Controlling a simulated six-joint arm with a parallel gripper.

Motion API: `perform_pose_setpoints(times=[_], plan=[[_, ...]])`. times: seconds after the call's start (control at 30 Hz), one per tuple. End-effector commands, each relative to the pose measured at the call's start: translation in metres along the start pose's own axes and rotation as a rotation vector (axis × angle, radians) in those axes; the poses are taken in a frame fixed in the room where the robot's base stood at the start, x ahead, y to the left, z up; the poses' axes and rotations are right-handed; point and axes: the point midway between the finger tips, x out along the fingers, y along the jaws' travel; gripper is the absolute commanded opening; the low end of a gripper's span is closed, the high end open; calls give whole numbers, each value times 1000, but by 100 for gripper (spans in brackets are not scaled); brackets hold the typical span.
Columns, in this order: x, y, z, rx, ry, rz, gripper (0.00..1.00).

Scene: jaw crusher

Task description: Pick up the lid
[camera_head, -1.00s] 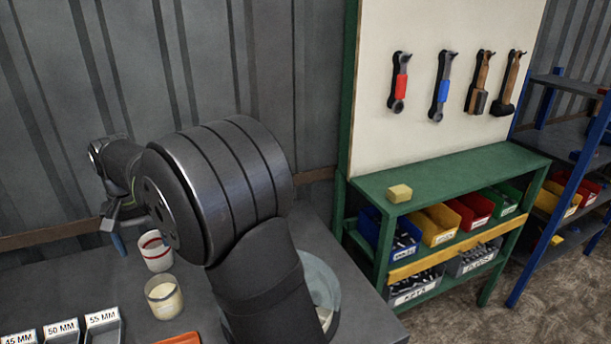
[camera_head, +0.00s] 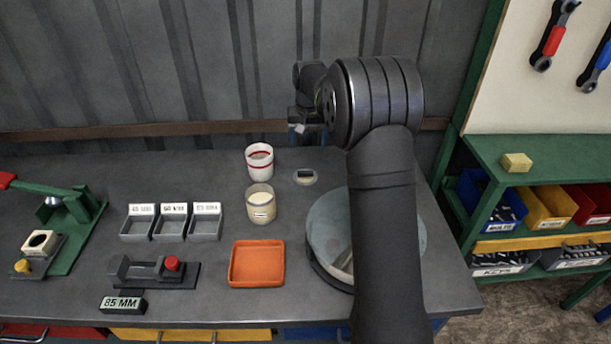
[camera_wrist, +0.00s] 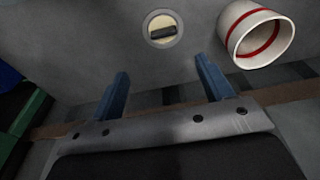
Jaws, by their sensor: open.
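A small round lid (camera_head: 305,177), pale with a dark bar-shaped handle on top, lies on the grey bench behind the round drum. It also shows in the wrist view (camera_wrist: 163,29), at the top middle. My gripper (camera_head: 303,134) is beyond the lid, near the back wall, partly hidden by my arm. In the wrist view, its two blue fingers (camera_wrist: 160,70) are apart with nothing between them. The lid lies past the fingertips, between their lines and apart from them.
A white cup with a red band (camera_head: 259,160) stands left of the lid; the wrist view shows it near one finger. A cream-filled jar (camera_head: 261,204), orange tray (camera_head: 257,264), grey bins (camera_head: 172,222) and large round drum (camera_head: 330,237) are nearby. The wall rises behind.

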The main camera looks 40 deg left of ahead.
Motion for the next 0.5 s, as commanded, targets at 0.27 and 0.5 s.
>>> perform_pose_setpoints(times=[0.27,0.5], plan=[[59,0,1,0,-4,1,73],[79,-1,0,1,-1,0,73]])
